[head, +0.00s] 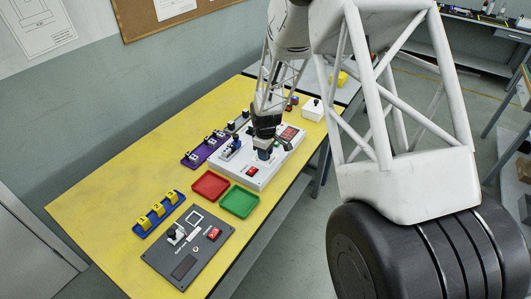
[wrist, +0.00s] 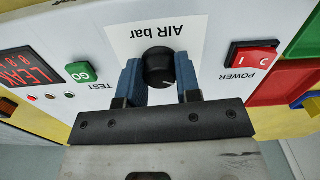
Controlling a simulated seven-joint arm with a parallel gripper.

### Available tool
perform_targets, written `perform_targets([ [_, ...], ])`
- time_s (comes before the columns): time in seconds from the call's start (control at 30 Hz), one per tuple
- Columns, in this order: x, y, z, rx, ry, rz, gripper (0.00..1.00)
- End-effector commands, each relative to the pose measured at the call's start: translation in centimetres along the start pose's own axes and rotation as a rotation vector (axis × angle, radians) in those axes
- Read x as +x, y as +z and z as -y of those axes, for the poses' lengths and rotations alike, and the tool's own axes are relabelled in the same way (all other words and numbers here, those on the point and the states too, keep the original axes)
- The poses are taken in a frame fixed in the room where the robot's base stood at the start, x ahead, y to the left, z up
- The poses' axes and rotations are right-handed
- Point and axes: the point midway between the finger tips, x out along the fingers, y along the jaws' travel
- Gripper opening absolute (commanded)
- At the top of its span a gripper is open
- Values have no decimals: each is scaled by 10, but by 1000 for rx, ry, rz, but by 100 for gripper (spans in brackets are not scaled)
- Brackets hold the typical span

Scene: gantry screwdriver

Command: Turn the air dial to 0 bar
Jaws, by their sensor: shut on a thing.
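The air dial (wrist: 158,66) is a round black knob on a white plate labelled "AIR bar", which appears upside down in the wrist view. A short pale mark shows near the knob's lower right edge; no scale numbers are readable. My gripper (wrist: 160,75) has its blue fingers shut on the dial, one finger on each side. In the head view my gripper (head: 264,151) points down onto the white control box (head: 234,172), and the dial is hidden there.
Beside the dial are a red power switch (wrist: 252,60), a green GO button (wrist: 80,72) and a red display (wrist: 28,72). A red tray (head: 210,185), a green tray (head: 239,202), a blue rack (head: 145,232) with yellow blocks and a grey panel (head: 210,252) stand nearer on the yellow table.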

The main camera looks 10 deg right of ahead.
Motion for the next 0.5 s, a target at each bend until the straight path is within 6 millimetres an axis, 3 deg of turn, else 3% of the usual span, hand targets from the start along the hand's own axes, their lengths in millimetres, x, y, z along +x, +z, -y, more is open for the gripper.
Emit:
perform_targets([
  [0.4, -1, 0, 0, -12, 1, -1, 8],
  [0.43, -1, 0, 0, -12, 1, -1, 33],
  [0.5, -1, 0, 0, -12, 1, -1, 44],
])
